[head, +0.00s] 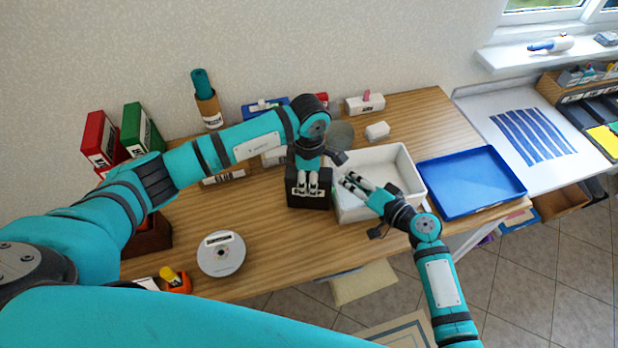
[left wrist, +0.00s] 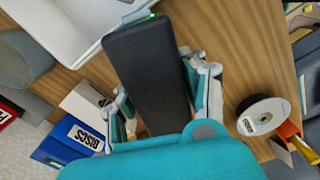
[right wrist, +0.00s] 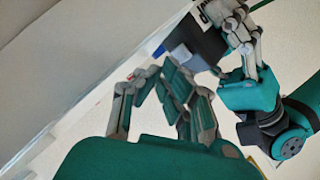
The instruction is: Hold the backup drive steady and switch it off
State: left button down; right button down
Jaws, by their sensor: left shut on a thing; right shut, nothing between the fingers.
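The backup drive (head: 308,201) is a black box with a pale label, standing on the wooden desk just left of a white bin. My left gripper (head: 308,186) is shut on it from above. In the left wrist view the drive (left wrist: 150,65) lies between the fingers of my left gripper (left wrist: 162,88), and a small green light (left wrist: 152,14) glows at its far end. My right gripper (head: 350,182) is shut and empty, over the white bin, right of the drive and apart from it. In the right wrist view the drive (right wrist: 203,42) is partly hidden by the left fingers.
The white bin (head: 418,178) stands close on the drive's right, with a blue tray (head: 470,183) beyond it. A disc stack (head: 221,258) sits at front left. Red (head: 100,140) and green (head: 140,128) binders stand at back left. Bare desk lies left of the drive.

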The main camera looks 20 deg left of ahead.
jog(key=shift+s+a, duration=0.1)
jog(key=shift+a, duration=0.5)
dwell(0.4)
jog(key=shift+d, duration=0.75)
jog(key=d, duration=0.2)
jog(key=w+d, duration=0.1)
jog(key=d, duration=0.2)
jog(key=shift+w+d, duration=0.25)
jog(key=shift+d, duration=0.15)
pick_arm(q)
jog(key=c, duration=0.6)
grip_release()
